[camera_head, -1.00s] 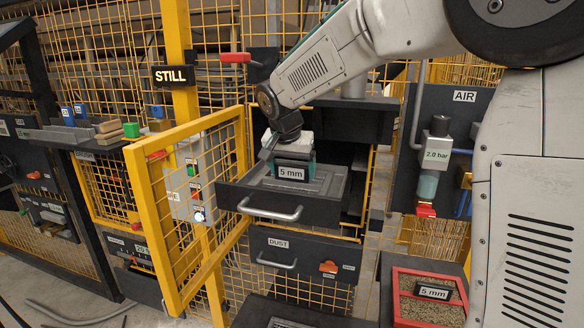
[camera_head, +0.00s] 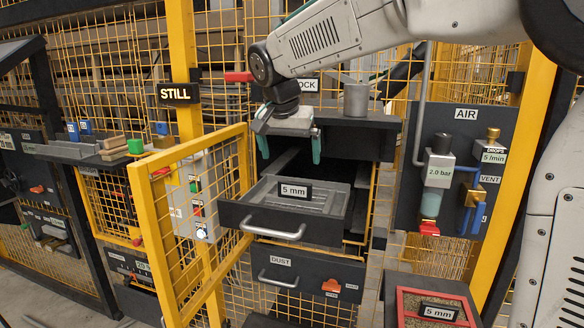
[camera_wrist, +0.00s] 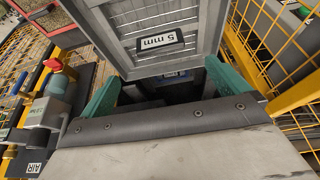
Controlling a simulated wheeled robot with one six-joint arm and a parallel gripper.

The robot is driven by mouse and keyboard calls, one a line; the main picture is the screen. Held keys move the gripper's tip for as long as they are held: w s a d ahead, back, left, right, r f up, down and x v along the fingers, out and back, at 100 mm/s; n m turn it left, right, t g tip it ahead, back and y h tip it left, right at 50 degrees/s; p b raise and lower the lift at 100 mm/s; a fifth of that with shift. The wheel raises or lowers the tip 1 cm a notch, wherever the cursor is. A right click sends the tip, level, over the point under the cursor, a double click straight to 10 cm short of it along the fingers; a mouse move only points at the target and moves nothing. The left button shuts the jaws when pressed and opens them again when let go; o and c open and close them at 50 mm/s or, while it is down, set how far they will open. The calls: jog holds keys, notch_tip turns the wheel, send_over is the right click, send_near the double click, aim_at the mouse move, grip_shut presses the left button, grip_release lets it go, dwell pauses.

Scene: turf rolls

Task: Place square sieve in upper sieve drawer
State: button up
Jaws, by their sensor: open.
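The upper sieve drawer (camera_head: 246,222) is pulled out, with a bar handle at its front. A grey square slatted piece, which looks like the square sieve (camera_head: 322,205), lies inside it with an upright "5 mm" tag (camera_head: 294,191). The sieve (camera_wrist: 192,15) and its tag (camera_wrist: 160,42) also show in the wrist view. My gripper (camera_head: 290,158) is open and empty above the back of the drawer, its teal fingers pointing down and apart from the tag. The open fingers (camera_wrist: 168,88) also show in the wrist view. I cannot tell whether the sieve is fully seated.
A red-framed square tray (camera_head: 472,308) with a "5 mm" tag stands at lower right. The DUST drawer (camera_head: 303,278) is shut below. A yellow mesh door (camera_head: 160,240) stands open at left. A shelf with a metal cup (camera_head: 356,99) lies behind my gripper.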

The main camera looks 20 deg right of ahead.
jog(key=s+d+f+n+g+y, duration=0.1)
jog(key=s+d+n, duration=0.1)
jog(key=s, duration=0.7)
jog(key=s+d+f+n, duration=0.1)
jog(key=s+d, duration=0.2)
jog(key=s, duration=0.5)
jog(key=s+f+n+y, duration=0.1)
jog(key=s+f+n, duration=0.1)
jog(key=s+f, duration=0.3)
jog(key=s+f+n+g, duration=0.1)
jog(key=s+f, duration=0.4)
jog(key=s, duration=0.7)
jog(key=shift+s+d+f+n+g+y, duration=0.3)
jog(key=shift+s+n+y, duration=0.1)
jog(key=shift+n, duration=0.2)
